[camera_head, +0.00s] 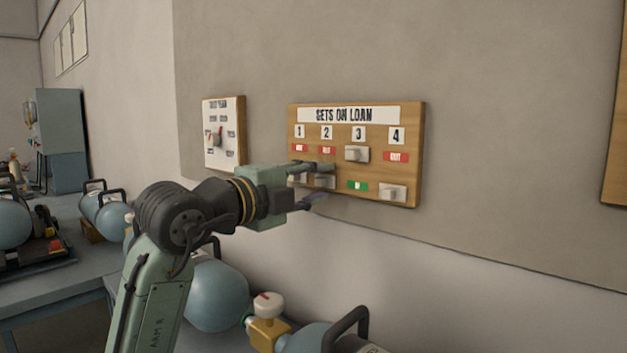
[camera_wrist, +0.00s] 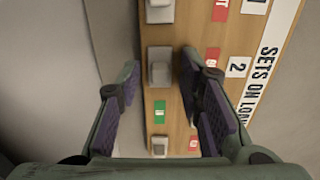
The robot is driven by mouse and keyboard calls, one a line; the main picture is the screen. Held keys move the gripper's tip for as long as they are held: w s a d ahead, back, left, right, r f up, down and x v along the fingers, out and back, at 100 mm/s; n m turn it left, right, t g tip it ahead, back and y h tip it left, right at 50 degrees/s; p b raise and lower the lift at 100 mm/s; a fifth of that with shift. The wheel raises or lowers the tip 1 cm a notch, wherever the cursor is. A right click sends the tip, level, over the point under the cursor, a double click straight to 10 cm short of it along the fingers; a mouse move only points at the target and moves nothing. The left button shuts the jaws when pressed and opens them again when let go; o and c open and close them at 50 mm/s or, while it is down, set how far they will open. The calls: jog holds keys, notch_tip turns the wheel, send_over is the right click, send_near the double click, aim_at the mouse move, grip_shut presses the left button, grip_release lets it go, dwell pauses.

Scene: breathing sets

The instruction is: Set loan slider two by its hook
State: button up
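The wooden board headed SETS ON LOAN (camera_head: 415,150) hangs on the wall, with columns numbered 1 to 4. Grey slider two (camera_head: 325,182) sits low in its column, with a red label (camera_head: 326,150) above it. My gripper (camera_head: 327,180) is open at the board, its fingers above and below slider two. In the wrist view, slider two (camera_wrist: 160,68) shows between the spread fingers (camera_wrist: 158,76), with gaps on both sides. Whether the fingertips touch the board is unclear. I cannot make out a hook in either view.
Slider three (camera_head: 356,154) is up, with a green label (camera_head: 358,186) below. Slider four (camera_head: 393,193) is down; slider one (camera_wrist: 160,10) is down beside slider two. A smaller dial board (camera_head: 225,133) hangs to the left.

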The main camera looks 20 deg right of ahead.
jog(key=shift+c, duration=0.4)
grip_shut()
dwell(0.5)
